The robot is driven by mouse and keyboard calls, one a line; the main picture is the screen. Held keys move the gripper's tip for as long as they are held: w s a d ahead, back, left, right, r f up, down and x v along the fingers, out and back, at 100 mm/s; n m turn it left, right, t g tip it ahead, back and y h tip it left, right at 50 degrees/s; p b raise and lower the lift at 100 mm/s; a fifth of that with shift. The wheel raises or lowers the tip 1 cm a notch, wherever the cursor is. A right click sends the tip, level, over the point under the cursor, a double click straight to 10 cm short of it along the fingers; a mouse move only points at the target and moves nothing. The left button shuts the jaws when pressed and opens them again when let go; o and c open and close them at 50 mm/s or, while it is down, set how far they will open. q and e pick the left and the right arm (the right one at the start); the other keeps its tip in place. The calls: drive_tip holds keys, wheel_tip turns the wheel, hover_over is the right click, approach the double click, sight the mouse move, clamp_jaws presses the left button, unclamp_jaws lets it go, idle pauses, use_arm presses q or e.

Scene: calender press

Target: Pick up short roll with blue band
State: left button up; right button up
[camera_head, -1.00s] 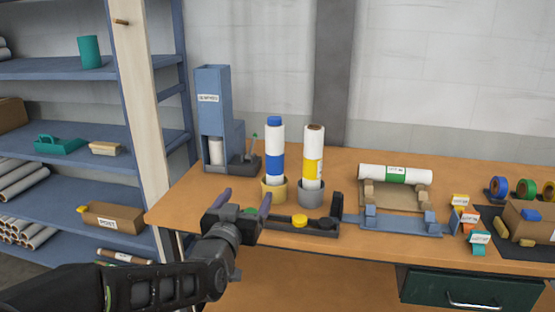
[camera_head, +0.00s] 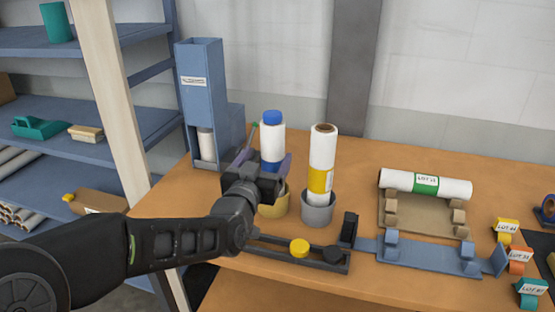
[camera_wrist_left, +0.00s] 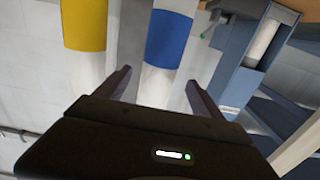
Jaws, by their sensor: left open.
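The short roll with the blue band (camera_head: 271,138) stands upright in a yellow holder (camera_head: 273,206), with a blue cap on top. My left gripper (camera_head: 260,165) is open in front of the roll and hides part of its band and lower body. In the left wrist view, the blue-banded roll (camera_wrist_left: 167,38) lies between the directions of the two open fingers (camera_wrist_left: 155,90). I cannot tell whether the fingers reach around it. My right gripper is not in view.
A yellow-banded roll (camera_head: 321,155) stands close by on the right in a grey holder (camera_head: 317,210). A blue dispenser (camera_head: 202,95) stands at the left. A green-banded roll (camera_head: 425,184) lies on a cradle. A dark tray (camera_head: 325,257) with a yellow knob is in front.

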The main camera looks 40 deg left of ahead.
use_arm(q)
drive_tip(key=shift+s, duration=0.1)
drive_tip(key=shift+x, duration=1.4)
drive_tip(key=shift+d, duration=0.1)
drive_tip(key=shift+w+f+p, duration=0.1)
drive_tip(key=shift+w+p, duration=0.45)
drive_tip(key=shift+w, duration=0.05)
drive_tip(key=p+x, duration=0.1)
drive_tip(key=x, duration=0.3)
drive_tip(key=shift+f, duration=0.2)
drive_tip(key=shift+c, duration=0.6)
